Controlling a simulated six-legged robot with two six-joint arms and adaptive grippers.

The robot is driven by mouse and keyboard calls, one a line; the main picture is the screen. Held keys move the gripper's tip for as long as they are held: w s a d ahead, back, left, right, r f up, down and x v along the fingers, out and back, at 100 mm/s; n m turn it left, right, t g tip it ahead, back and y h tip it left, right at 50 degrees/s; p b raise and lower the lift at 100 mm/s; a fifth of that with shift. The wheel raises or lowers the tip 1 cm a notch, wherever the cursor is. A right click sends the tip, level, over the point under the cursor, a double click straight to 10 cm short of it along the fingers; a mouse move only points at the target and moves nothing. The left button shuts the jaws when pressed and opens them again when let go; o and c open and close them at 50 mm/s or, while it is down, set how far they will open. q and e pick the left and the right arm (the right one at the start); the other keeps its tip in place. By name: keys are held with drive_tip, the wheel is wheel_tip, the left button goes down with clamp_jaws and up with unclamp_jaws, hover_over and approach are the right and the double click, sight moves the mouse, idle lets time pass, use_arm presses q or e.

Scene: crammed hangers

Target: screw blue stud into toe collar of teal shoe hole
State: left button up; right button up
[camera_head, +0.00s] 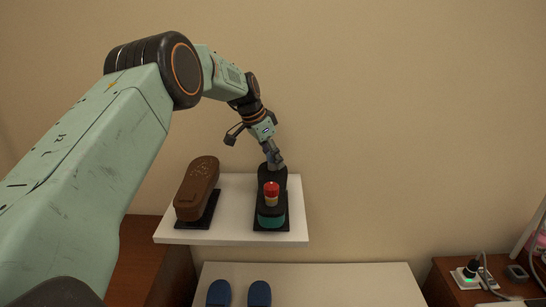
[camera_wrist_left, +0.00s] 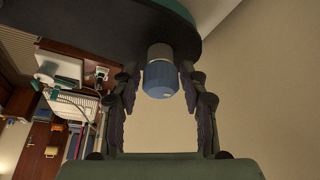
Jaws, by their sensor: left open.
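The teal shoe (camera_head: 271,220), black on top with a teal lower part, sits on a black base on the white shelf. A red stud (camera_head: 271,188) stands in a pale collar on its near part. The blue stud (camera_wrist_left: 160,80) shows in the left wrist view, with a pale grey collar (camera_wrist_left: 160,52) between it and the dark shoe body. My left gripper (camera_head: 275,163) is at the far end of the teal shoe. In the wrist view its open fingers (camera_wrist_left: 160,92) stand on either side of the blue stud, with gaps visible. The head view hides the blue stud. My right gripper is out of view.
A brown shoe (camera_head: 197,190) stands on a black base to the left on the white shelf (camera_head: 232,237). Below are a white surface (camera_head: 330,285) with blue slippers (camera_head: 259,294) and a wooden table (camera_head: 445,283) with a socket and cables. The wall is close behind.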

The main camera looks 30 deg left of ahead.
use_arm(q)
drive_tip(key=shift+n+y, duration=0.6)
drive_tip(key=shift+n, duration=1)
drive_tip(key=c, duration=0.6)
drive_tip(key=shift+m, duration=0.6)
drive_tip(key=o, duration=0.9)
drive_tip(key=shift+h, duration=0.3)
drive_tip(key=v, duration=1.2)
